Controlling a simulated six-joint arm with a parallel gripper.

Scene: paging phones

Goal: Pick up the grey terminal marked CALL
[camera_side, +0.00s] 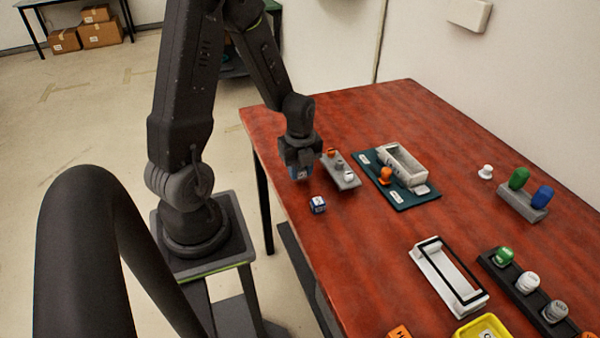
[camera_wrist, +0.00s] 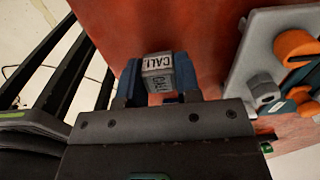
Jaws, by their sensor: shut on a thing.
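The grey terminal marked CALL (camera_wrist: 158,74) is between the two fingers of my gripper (camera_wrist: 157,88) in the wrist view. In the side view my gripper (camera_side: 300,168) is shut and points down, near the left edge of the red table. The terminal is mostly hidden by the fingers there. I cannot tell its exact height above the table.
A blue and white cube (camera_side: 317,204) lies on the table just in front of my gripper. A grey rack (camera_side: 346,181) with small knobs stands close on the right. A dark teal board (camera_side: 402,198) with a pale box is beyond. A white frame (camera_side: 432,268) lies nearer the front.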

